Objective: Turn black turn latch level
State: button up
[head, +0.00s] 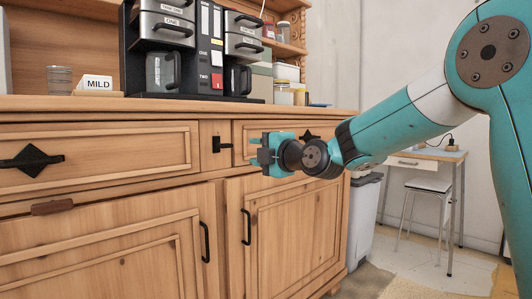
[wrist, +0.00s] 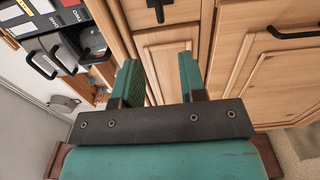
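The black turn latch (head: 219,145) is on the narrow wooden panel between the two drawers. It shows as a dark upright part with a short bar sticking out to the right; its exact angle is hard to tell. It also shows at the top edge of the wrist view (wrist: 157,9), partly cut off. My gripper (head: 258,151) is in front of the left end of the right drawer, to the right of the latch and apart from it. In the wrist view its two green fingers (wrist: 161,78) are spread with nothing between them.
The left drawer has a black handle on a diamond plate (head: 31,160). A brown latch (head: 53,207) is below it. Black door handles (head: 205,242) are lower down.

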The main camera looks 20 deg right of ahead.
jog(key=shift+v, duration=1.25)
jog(key=shift+a, duration=0.1)
jog(key=s+a+f+m+g+y, duration=0.1)
jog(key=s+a+f+m+g, duration=0.75)
jog(key=s, duration=0.65)
jog(key=s+f+m+g+h, duration=0.1)
jog(key=s+f+m+g, duration=0.1)
jog(key=s+f+g, duration=0.3)
jog(key=s+a+f+m+h, duration=0.1)
jog(key=s+f+m, duration=0.1)
jog(key=s, duration=0.6)
jog(key=s+f+m+g+h, duration=0.1)
jog(key=s+f+m+g, duration=0.1)
jog(key=s+f+g, duration=0.3)
notch_tip(320, 180, up, 38)
jog(key=s+t+p, duration=0.1)
jog(key=s+p, duration=0.1)
jog(key=p, duration=3.4)
jog(key=shift+m+t+p, duration=0.3)
jog(key=shift+m+t, duration=0.05)
jog(key=shift+m, duration=0.1)
